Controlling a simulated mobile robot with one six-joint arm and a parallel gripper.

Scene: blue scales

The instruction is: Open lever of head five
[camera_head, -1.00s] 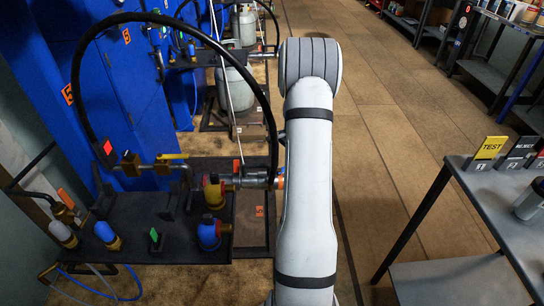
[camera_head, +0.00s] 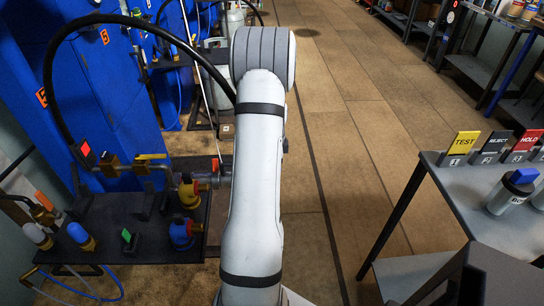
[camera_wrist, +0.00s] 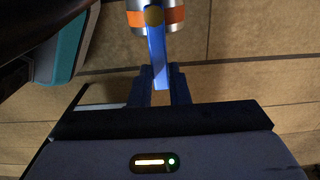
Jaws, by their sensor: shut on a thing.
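In the wrist view a blue lever (camera_wrist: 157,50) hangs from a round silver fitting with an orange band (camera_wrist: 172,16). My gripper (camera_wrist: 161,84) is shut on the lower end of the lever, with one dark blue finger on each side. In the head view my arm covers the gripper and the held lever. A silver fitting (camera_head: 222,181) shows just left of my arm, beside a yellow and red valve (camera_head: 189,192). Orange "5" labels (camera_head: 105,37) mark the blue panel (camera_head: 85,120) behind the bench.
A dark bench (camera_head: 150,243) with a blue and red valve (camera_head: 184,231) stands at the left. A black hose (camera_head: 140,17) arches above it. At the right a grey table (camera_head: 450,190) carries TEST (camera_head: 464,143), REJECT and HOLD signs. Floor between is clear.

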